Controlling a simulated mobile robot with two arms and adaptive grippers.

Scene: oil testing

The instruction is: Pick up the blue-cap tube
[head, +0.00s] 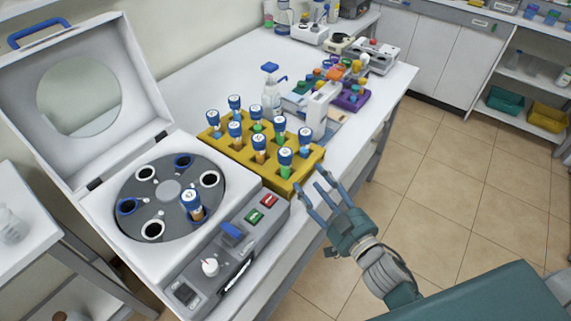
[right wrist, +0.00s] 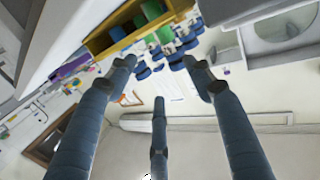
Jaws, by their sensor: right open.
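Several blue-cap tubes, among them a front one (head: 285,160) with green contents, stand upright in a yellow rack (head: 282,187) on the table. Another blue-cap tube (head: 191,206) stands in the rotor of the open centrifuge (head: 258,246). My right gripper (head: 318,190) is open and empty, just right of the rack's front right corner, its fingers pointing up toward the rack. In the right wrist view its fingers (right wrist: 160,75) are spread, with the rack (right wrist: 118,40) and blue caps beyond them, apart from the fingertips. My left gripper is not in view.
The raised centrifuge lid (head: 130,100) stands at the left. The tiled floor (head: 455,185) at the right is clear.

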